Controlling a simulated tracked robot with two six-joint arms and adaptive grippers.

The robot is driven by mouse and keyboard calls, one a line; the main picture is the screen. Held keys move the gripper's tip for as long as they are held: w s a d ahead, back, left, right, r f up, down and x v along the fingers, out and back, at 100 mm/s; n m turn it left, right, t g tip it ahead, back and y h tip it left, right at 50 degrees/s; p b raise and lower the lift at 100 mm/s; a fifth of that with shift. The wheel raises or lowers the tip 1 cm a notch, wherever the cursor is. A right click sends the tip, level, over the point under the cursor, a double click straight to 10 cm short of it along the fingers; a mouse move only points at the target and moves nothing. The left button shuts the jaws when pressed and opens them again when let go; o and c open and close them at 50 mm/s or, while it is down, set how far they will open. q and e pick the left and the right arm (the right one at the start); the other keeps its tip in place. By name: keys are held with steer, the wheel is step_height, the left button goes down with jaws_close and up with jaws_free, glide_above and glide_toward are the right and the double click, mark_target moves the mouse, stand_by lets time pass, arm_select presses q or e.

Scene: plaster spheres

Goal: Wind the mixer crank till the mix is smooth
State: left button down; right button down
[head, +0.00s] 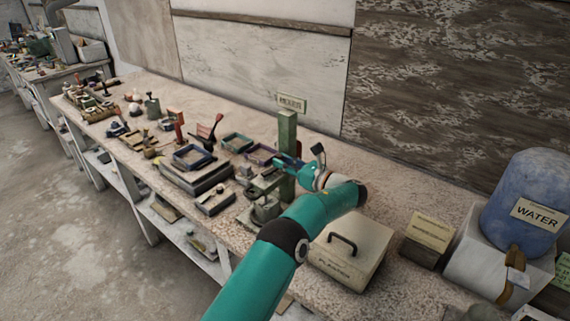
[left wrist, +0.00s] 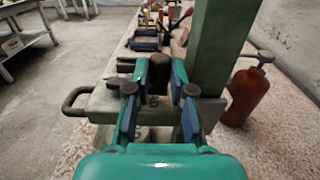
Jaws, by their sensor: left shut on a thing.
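The mixer is a green upright post (head: 287,135) on the bench, with a label reading MIXER (head: 291,103) on the wall behind. A pale green arm and a small grey pot (head: 265,208) are low at its left. My left gripper (head: 280,164) is beside the post, and my teal forearm hides part of the mixer. In the left wrist view, my gripper's fingers are shut on a dark upright crank knob (left wrist: 158,76). The green post (left wrist: 222,50) stands close to the right of the fingers. The mix inside the pot cannot be made out. My right gripper is not in view.
A pale lidded box (head: 350,255) with a dark handle is right of my arm. A blue WATER container (head: 525,200) stands far right. Trays (head: 193,157) and small tools crowd the bench to the left. A red bottle (left wrist: 248,97) stands right of the post.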

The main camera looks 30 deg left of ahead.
arm_select(q)
steer(key=shift+w+a+r+n+g, duration=0.15)
steer(key=shift+n+g, duration=0.25)
steer(key=shift+g, duration=0.2)
steer(key=c, duration=1.3)
jaws_free()
steer(key=shift+d, duration=4.05)
